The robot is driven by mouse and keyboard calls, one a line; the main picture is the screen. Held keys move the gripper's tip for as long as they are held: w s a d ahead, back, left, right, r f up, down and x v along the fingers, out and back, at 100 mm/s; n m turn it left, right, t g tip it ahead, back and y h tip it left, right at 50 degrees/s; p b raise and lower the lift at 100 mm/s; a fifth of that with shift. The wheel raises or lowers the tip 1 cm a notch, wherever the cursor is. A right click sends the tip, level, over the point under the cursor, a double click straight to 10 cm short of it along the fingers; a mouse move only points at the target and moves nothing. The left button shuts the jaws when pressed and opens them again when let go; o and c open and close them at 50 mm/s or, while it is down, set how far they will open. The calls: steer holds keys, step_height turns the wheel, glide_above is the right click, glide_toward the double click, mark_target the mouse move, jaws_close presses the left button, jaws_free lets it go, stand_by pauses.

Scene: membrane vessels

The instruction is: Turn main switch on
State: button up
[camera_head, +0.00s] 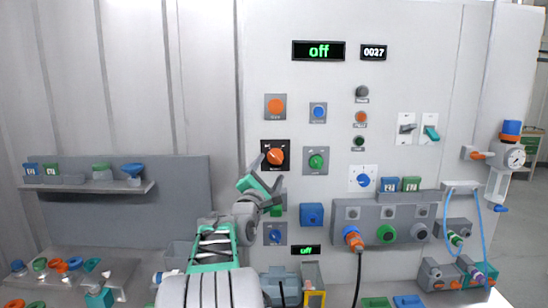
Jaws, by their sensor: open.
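A rotary switch with an orange-red knob (276,156) on a black plate, which looks like the main switch, sits on the pale panel in the middle of the head view. Its knob appears tilted; the plate's markings are too small to read. A display (318,51) above reads "off" in green. My gripper (268,173) is open and empty, just below and left of the knob, with one finger overlapping the plate's lower left. I cannot tell whether it touches the switch.
Around the switch are an orange button (275,106), a green button (316,161) and a blue knob (363,180). A grey socket box (408,232) with an orange plug (352,238) juts out lower right. A shelf (88,187) is at left.

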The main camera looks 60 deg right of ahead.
mark_target(275, 159)
steer(key=p+x, duration=0.2)
steer(key=x, duration=0.4)
steer(key=shift+w+d, duration=0.1)
steer(key=shift+c, duration=0.4)
steer(key=c, duration=1.3)
